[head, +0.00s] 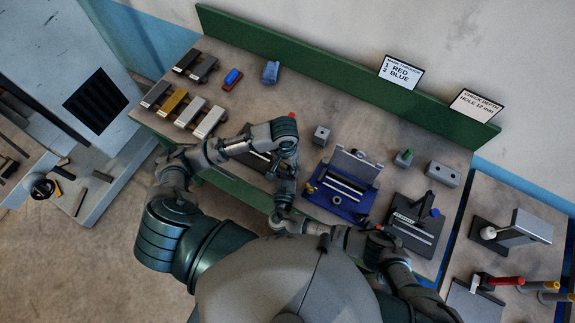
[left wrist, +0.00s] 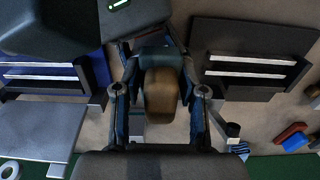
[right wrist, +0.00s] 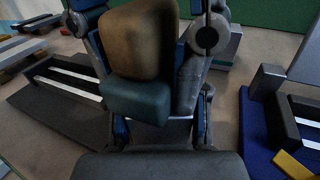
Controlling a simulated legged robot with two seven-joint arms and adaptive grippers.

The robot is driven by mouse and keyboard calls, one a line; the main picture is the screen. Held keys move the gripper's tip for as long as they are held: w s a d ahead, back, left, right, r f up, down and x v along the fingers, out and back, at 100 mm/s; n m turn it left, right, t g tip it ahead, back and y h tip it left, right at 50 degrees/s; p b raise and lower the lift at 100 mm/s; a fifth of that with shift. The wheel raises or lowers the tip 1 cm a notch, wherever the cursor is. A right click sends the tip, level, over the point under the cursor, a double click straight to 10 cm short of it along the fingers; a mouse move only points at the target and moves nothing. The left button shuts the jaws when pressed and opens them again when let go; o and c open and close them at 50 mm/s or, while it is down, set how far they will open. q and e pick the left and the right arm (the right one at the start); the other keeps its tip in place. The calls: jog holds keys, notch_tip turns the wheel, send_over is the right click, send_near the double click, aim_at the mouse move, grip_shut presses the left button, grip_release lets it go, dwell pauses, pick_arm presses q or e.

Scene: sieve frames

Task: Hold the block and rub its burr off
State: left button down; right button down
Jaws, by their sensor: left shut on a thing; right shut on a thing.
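My left gripper (head: 284,190) and my right gripper (head: 284,218) meet close together in front of the bench. In the left wrist view a brown block (left wrist: 160,98) sits between the left gripper's fingers, with a teal block (left wrist: 158,58) just beyond it. In the right wrist view the teal block (right wrist: 138,100) is nearer, between the right gripper's fingers (right wrist: 150,105), and the brown block (right wrist: 140,42) is beyond, seemingly against it. Both grippers are shut. In the head view the arms hide both blocks. I cannot make out a burr.
The bench (head: 300,88) carries a blue fixture (head: 341,188), a dark fixture (head: 415,224), a small grey block (head: 321,135), a red and blue block (head: 231,79) and a blue cloth-like thing (head: 270,72). Several bars lie at the left. A green board (head: 330,62) closes the back.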

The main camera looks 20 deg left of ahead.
pick_arm(q)
jog(key=shift+s+a+f, duration=0.1)
jog(key=shift+a, duration=0.4)
pick_arm(e)
jog(key=shift+a+r, duration=0.1)
jog(key=shift+r, duration=0.05)
pick_arm(q)
jog(key=shift+d, duration=1.05)
jog(key=shift+a+r, duration=0.2)
jog(key=shift+a, duration=0.8)
jog(key=shift+d, duration=1)
jog(key=shift+a+f, duration=0.2)
jog(key=shift+a, duration=0.85)
jog(key=shift+d, duration=1.05)
jog(key=shift+a, duration=1.15)
pick_arm(e)
jog(key=shift+a, duration=0.1)
